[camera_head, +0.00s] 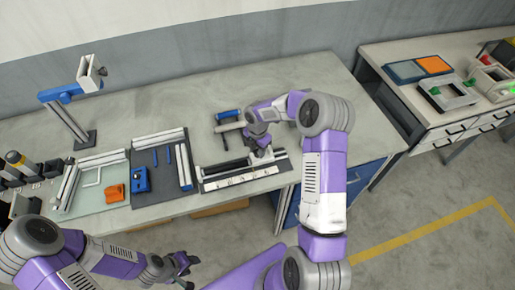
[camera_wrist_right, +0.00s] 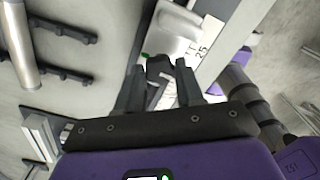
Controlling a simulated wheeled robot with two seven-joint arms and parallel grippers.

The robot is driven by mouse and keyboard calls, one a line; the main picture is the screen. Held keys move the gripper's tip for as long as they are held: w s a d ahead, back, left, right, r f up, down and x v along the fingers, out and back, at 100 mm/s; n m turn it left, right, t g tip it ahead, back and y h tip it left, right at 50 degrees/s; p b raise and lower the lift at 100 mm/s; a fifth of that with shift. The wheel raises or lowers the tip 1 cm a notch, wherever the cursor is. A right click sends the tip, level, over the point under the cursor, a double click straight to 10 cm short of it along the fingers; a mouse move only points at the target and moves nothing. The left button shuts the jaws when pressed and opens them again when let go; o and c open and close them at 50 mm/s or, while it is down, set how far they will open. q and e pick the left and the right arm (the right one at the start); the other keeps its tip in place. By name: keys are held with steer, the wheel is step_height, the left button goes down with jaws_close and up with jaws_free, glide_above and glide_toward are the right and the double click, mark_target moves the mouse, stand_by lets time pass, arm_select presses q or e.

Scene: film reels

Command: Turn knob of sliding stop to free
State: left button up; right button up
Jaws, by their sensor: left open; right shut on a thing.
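The sliding stop (camera_wrist_right: 180,32) is a silver block beside a white numbered scale strip in the right wrist view. Its dark knob (camera_wrist_right: 158,66) sits between the fingers of my right gripper (camera_wrist_right: 160,80), which is shut on it. In the head view my right gripper (camera_head: 262,150) is over the right part of the rail fixture (camera_head: 240,178), and hides most of the stop and the knob. My left gripper (camera_head: 180,267) is open and empty, in front of the bench and apart from it.
Left of the fixture are a dark mat (camera_head: 160,192) with a blue block and bars, and a pale tray (camera_head: 95,203) with an orange block. A blue cylinder (camera_head: 228,114) lies behind. The bench's back middle is clear.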

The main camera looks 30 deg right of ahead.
mark_target(257, 152)
steer(key=shift+w+r, duration=0.1)
stand_by(0.5)
steer(key=o, duration=1)
steer(key=shift+o, duration=0.2)
step_height(257, 152, up, 8)
steer(key=shift+f, duration=0.25)
